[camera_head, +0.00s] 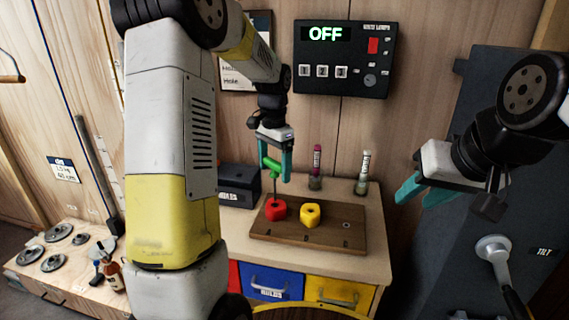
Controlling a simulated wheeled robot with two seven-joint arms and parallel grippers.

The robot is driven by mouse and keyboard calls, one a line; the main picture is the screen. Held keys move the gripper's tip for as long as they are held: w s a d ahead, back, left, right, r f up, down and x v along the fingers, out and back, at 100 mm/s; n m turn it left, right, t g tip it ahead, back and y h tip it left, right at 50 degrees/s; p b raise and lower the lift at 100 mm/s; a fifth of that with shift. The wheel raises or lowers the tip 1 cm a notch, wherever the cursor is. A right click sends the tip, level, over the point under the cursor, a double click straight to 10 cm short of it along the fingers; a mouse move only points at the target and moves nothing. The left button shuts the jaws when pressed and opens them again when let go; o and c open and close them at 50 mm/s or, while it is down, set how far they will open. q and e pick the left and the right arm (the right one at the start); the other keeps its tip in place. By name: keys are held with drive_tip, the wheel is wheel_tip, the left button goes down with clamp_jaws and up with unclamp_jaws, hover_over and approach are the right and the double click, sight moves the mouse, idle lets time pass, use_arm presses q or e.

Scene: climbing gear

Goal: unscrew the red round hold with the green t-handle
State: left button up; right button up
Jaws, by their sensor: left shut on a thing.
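The red round hold (276,211) sits on the left part of the brown wooden board (340,238) on the bench. The green t-handle (271,168) is upright above it, its thin shaft running down to the red hold. Whether its tip is seated in the hold is too small to tell. My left gripper (275,164) points down and is shut on the green handle. My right gripper (418,194) is in the air at the right, away from the board. Its fingers are apart and nothing shows between them.
A yellow hold (310,214) sits close to the right of the red one. A dark box (238,186) is at the back left. A control panel (345,60) reading OFF hangs above.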

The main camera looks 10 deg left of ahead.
use_arm(q)
drive_tip(key=m, duration=0.7)
drive_tip(key=shift+m, duration=0.4)
drive_tip(key=m, duration=0.4)
drive_tip(key=shift+m, duration=0.4)
drive_tip(key=m, duration=0.4)
drive_tip(key=o, duration=0.8)
drive_tip(key=c, duration=0.8)
drive_tip(key=shift+f, duration=0.55)
drive_tip(key=shift+f, duration=0.1)
